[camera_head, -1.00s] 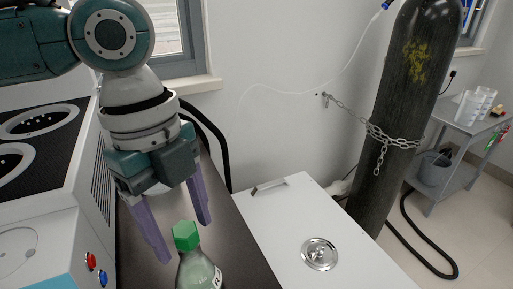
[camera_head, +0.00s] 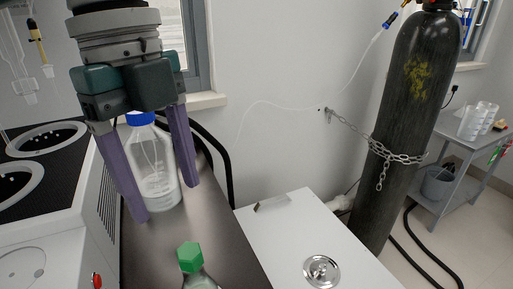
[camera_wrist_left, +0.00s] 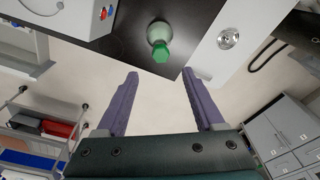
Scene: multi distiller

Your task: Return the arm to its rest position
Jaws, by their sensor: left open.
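My left gripper (camera_head: 165,199) hangs at the left of the head view, its two purple fingers spread wide with nothing between them. In the left wrist view the same fingers (camera_wrist_left: 160,84) are apart and empty. A bottle with a green cap (camera_head: 190,257) stands on the dark bench below the gripper, cut off by the lower edge of the head view. It also shows upright, apart from the fingers, in the left wrist view as the green-capped bottle (camera_wrist_left: 161,48). My right gripper is in neither view.
A clear bottle with a blue cap (camera_head: 158,172) stands on the dark bench (camera_head: 215,222) behind the fingers. A distiller unit (camera_head: 55,190) is at left. A white box (camera_head: 285,225) and a chained gas cylinder (camera_head: 408,120) are at right.

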